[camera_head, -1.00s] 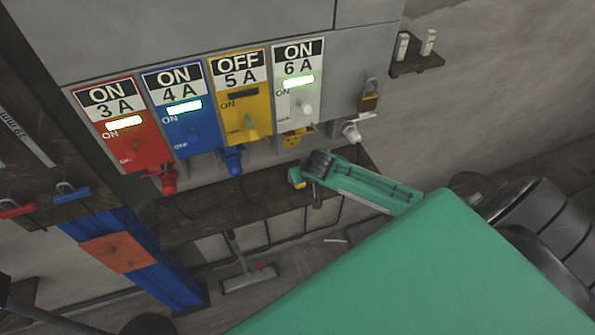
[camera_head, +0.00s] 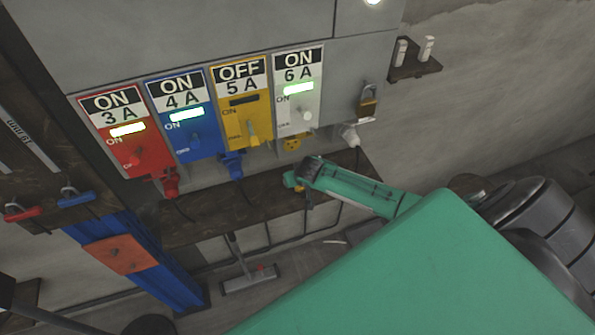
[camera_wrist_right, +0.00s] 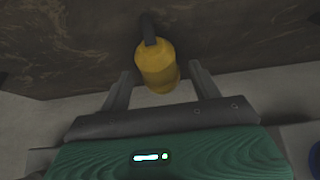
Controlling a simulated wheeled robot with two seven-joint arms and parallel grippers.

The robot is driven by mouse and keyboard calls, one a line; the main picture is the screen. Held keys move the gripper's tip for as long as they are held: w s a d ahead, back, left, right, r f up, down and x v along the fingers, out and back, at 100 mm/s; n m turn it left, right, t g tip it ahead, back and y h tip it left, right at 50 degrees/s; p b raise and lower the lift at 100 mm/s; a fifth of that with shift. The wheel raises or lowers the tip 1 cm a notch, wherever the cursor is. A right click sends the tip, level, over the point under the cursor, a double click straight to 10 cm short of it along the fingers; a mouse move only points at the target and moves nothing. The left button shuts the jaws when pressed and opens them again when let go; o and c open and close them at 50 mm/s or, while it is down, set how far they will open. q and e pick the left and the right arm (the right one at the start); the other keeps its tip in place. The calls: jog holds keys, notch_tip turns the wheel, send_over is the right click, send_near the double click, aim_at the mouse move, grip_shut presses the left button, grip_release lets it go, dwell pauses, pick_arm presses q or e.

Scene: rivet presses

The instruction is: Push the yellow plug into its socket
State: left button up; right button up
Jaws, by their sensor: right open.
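The yellow unit (camera_head: 243,125) reads OFF 5 A. My left gripper is not in view.
A red plug (camera_head: 169,182), a blue plug (camera_head: 233,163) and a white plug (camera_head: 349,135) hang under the panel. A dark shelf (camera_head: 210,210) runs below. A padlock (camera_head: 368,100) hangs at right. The red, blue and white units read ON.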

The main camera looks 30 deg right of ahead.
jog(key=shift+w+f, duration=0.1)
dwell(0.3)
jog(key=c, duration=1)
jog(key=shift+r+b, duration=0.2)
jog(key=shift+b, duration=0.2)
notch_tip(320, 180, up, 6)
jog(key=shift+f+b, duration=0.1)
jog(key=shift+b, duration=0.75)
jog(key=shift+s+a+r, duration=0.2)
jog(key=shift+s+r, duration=0.05)
jog(key=shift+s, duration=0.45)
jog(key=s+a+b, duration=0.4)
jog(key=s, duration=1.4)
jog(key=shift+r, duration=0.15)
jog(key=shift+a, duration=0.15)
